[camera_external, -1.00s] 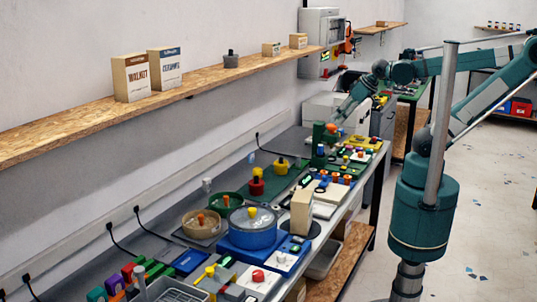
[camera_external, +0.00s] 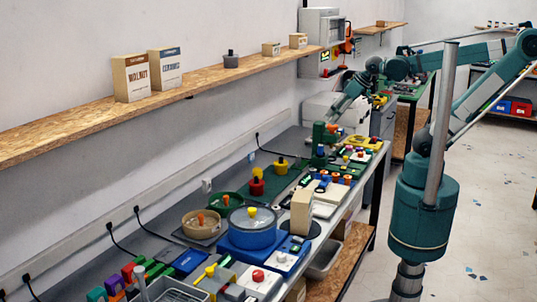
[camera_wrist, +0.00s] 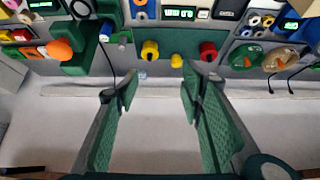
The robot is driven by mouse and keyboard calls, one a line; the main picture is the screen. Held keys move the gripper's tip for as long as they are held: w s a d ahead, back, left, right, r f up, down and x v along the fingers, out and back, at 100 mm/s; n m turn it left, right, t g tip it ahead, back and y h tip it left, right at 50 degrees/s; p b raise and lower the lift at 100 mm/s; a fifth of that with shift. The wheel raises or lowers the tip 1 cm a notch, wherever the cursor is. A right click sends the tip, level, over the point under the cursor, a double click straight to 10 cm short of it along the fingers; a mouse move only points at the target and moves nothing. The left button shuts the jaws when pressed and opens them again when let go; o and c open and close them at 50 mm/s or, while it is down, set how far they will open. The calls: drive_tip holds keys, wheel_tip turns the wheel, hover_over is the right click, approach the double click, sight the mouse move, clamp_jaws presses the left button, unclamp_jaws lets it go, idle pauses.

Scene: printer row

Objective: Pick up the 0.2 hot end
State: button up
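I cannot tell which item is the 0.2 hot end; no such label is readable. Small coloured parts stand on the bench, including a row of blue and orange pieces (camera_external: 335,177). My gripper (camera_wrist: 160,78) is open, its two green fingers well apart with nothing seen between them. In the external view my arm reaches over the far part of the bench, with its end (camera_external: 337,112) above and close behind a green stand with an orange knob (camera_external: 319,138). That stand also shows at the upper left in the wrist view (camera_wrist: 82,62).
Yellow (camera_wrist: 150,50) and red (camera_wrist: 208,50) knobbed pots stand on the bench (camera_external: 232,180). A blue round machine (camera_external: 252,238) and beige block (camera_external: 301,212) are nearer. The wall shelf (camera_external: 215,78) runs along the left. Cords hang by the wall.

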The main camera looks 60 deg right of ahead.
drive_tip(key=w+a+r, duration=0.1)
drive_tip(key=w+a, duration=0.1)
drive_tip(key=w, duration=0.5)
drive_tip(key=w+a+r, duration=0.1)
drive_tip(key=w+a, duration=0.2)
drive_tip(key=w, duration=0.4)
drive_tip(key=m+g+b, duration=0.1)
drive_tip(key=g, duration=0.1)
hover_over(208, 179)
drive_tip(key=s, duration=0.3)
wheel_tip(208, 179, down, 26)
drive_tip(key=shift+w+a+f, duration=0.35)
drive_tip(key=shift+w+f, duration=0.05)
drive_tip(key=shift+x, duration=1.3)
drive_tip(key=shift+d, duration=0.1)
